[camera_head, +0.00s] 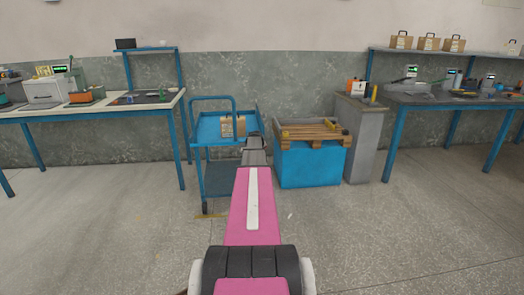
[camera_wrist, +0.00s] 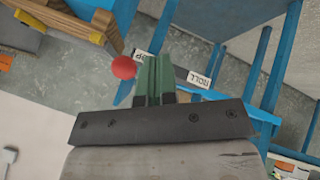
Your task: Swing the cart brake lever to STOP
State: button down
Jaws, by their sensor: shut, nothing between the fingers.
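The blue cart (camera_head: 212,128) stands beyond my arm in the head view; its brake lever is hidden there behind my arm. In the wrist view the lever's red ball knob (camera_wrist: 123,67) is just left of my gripper (camera_wrist: 154,62). The green fingers are shut and empty. Whether they touch the knob I cannot tell. A label plate lies behind the fingers, with ROLL (camera_wrist: 198,78) to their right and a partly hidden word ending in P (camera_wrist: 143,55) to their left. The lever's shaft is not clearly visible. The knob is on the side of the partly hidden word.
A paper bag (camera_head: 228,127) stands on the cart's top. A blue crate (camera_head: 310,167) with wooden slats is close on the right, beside a grey cabinet (camera_head: 362,143). A workbench (camera_head: 60,112) is on the left. The floor in front is mostly clear.

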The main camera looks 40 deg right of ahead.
jog(key=d+v, duration=0.1)
jog(key=v, duration=0.8)
jog(key=shift+s+r, duration=0.15)
jog(key=shift+s, duration=0.25)
jog(key=shift+a, duration=0.15)
jog(key=s+a+f+g+y, duration=0.1)
jog(key=s+a+f, duration=0.15)
jog(key=a, duration=0.85)
jog(key=s+a+f+y, duration=0.15)
jog(key=a+f, duration=0.25)
jog(key=a, duration=0.7)
jog(key=s+a+f+g+y, duration=0.1)
jog(key=a+f, duration=0.2)
jog(key=a, duration=0.8)
jog(key=s+a+f+g+y, duration=0.1)
jog(key=s+a+f, duration=0.1)
jog(key=s+a, duration=0.7)
jog(key=s+a+f+g+y, duration=0.1)
jog(key=s+a, duration=0.7)
jog(key=a, duration=0.9)
jog(key=shift+s+f+n+g, duration=0.35)
jog(key=shift+f+n+g, duration=0.05)
jog(key=shift+f+g, duration=0.35)
